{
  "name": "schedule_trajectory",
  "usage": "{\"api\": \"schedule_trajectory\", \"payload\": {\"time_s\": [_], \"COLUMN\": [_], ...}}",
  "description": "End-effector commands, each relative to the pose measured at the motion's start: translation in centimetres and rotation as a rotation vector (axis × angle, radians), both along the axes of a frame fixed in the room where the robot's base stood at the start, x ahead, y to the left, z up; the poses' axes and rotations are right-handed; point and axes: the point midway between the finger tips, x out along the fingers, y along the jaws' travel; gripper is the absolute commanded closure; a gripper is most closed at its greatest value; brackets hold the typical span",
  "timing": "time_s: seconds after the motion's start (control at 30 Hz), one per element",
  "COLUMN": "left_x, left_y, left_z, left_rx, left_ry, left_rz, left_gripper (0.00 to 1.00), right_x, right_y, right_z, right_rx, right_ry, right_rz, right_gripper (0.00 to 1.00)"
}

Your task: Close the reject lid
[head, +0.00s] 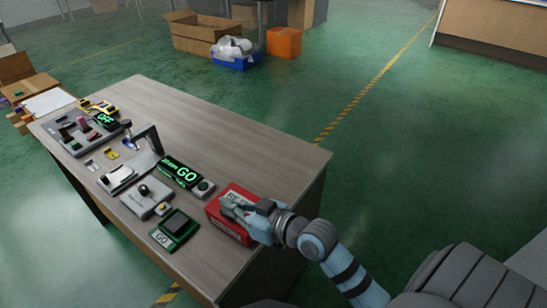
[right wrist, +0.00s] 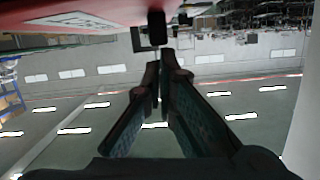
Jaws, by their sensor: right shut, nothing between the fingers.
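A red box (head: 241,233), the only red fixture and probably the reject one, sits near the right end of the table. Its lettering is too small to read, and my gripper hides part of its top, so I cannot tell the lid's angle. My right gripper (head: 230,204) is shut and empty, with its fingers over the box. In the right wrist view its fingertips (right wrist: 159,68) are together, just below a dark tab (right wrist: 157,29) at the edge of a red surface (right wrist: 120,12) with a white label. Contact is unclear. My left gripper is out of view.
Left of the box stand a green GO display (head: 182,172), a dark-screened green unit (head: 174,229) and a grey box with a black knob (head: 147,198). A dark lever (head: 148,139) rises behind. The wooden tabletop (head: 250,150) is clear at the back right.

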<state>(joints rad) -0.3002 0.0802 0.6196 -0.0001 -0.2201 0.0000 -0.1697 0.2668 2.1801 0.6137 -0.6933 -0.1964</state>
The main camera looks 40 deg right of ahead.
Motion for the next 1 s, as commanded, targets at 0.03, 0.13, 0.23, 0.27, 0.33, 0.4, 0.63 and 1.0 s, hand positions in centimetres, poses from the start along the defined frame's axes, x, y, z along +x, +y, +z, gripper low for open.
{"api": "schedule_trajectory", "payload": {"time_s": [0.03,0.13,0.23,0.27,0.33,0.4,0.63,1.0], "left_x": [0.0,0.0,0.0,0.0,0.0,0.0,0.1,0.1], "left_y": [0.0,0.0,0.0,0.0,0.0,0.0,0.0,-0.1], "left_z": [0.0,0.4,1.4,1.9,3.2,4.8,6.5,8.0], "left_rx": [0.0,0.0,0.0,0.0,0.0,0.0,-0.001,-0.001], "left_ry": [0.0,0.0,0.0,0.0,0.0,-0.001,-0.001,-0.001], "left_rz": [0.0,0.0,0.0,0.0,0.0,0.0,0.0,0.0], "left_gripper": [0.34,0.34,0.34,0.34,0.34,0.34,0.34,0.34], "right_x": [0.0,0.0,0.0,0.0,-0.1,-0.1,-6.1,-9.3], "right_y": [0.0,0.0,-0.1,-0.1,-0.2,-0.3,-2.4,-3.6], "right_z": [0.0,0.4,1.4,1.8,3.0,4.5,5.8,6.5], "right_rx": [0.0,0.0,-0.001,-0.001,0.0,0.0,-0.009,0.001], "right_ry": [0.0,0.0,0.0,0.0,-0.001,0.0,0.008,0.0], "right_rz": [0.0,0.0,-0.002,-0.002,-0.004,-0.006,-0.005,-0.007], "right_gripper": [1.0,1.0,1.0,1.0,1.0,1.0,1.0,1.0]}}
